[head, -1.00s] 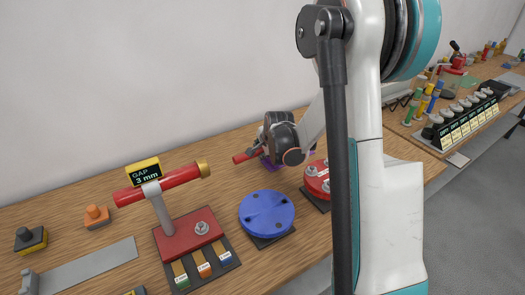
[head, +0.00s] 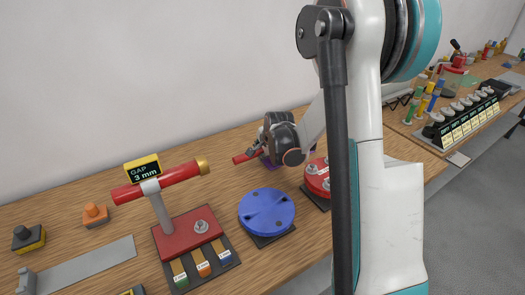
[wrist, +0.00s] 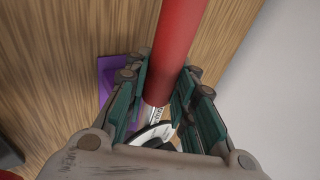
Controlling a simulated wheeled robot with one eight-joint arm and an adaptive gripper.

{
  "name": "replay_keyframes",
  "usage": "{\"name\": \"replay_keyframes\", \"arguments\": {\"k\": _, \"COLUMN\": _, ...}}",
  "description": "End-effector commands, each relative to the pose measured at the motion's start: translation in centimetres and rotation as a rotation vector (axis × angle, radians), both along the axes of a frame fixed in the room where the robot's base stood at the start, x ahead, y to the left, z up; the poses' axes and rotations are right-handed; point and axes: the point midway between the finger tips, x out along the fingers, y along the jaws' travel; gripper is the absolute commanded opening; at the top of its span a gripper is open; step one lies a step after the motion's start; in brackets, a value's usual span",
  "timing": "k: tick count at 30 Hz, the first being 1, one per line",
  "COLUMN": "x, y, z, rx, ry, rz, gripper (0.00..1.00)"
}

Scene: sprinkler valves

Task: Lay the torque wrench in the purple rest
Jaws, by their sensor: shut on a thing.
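The torque wrench has a red handle (wrist: 176,55) that runs between my fingers in the wrist view, with a pale, marked section and a round silver-and-black part below it. The red handle (head: 244,157) also sticks out to the left of my gripper in the head view. My gripper (wrist: 160,88) is shut on the wrench, a finger pad on each side. The purple rest (wrist: 112,72) shows behind and left of my fingers in the wrist view. In the head view, the purple rest (head: 270,164) is mostly hidden by my gripper (head: 258,150). I cannot tell whether the wrench touches it.
A blue disc (head: 266,210) and a red flanged part (head: 318,178) sit near the bench's front edge. A red valve stand with a "GAP 3 mm" display (head: 142,170) stands at left. Bare bench (head: 220,150) lies left of the wrench. The wall is behind.

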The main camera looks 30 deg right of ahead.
Motion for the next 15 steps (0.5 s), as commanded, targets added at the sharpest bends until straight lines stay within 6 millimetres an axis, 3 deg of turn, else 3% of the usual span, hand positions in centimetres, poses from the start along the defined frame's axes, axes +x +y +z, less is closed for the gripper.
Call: {"name": "replay_keyframes", "arguments": {"k": 15, "x": 0.0, "y": 0.0, "z": -1.6, "rx": -0.001, "ry": -0.001, "rz": 0.000, "gripper": 0.00}}
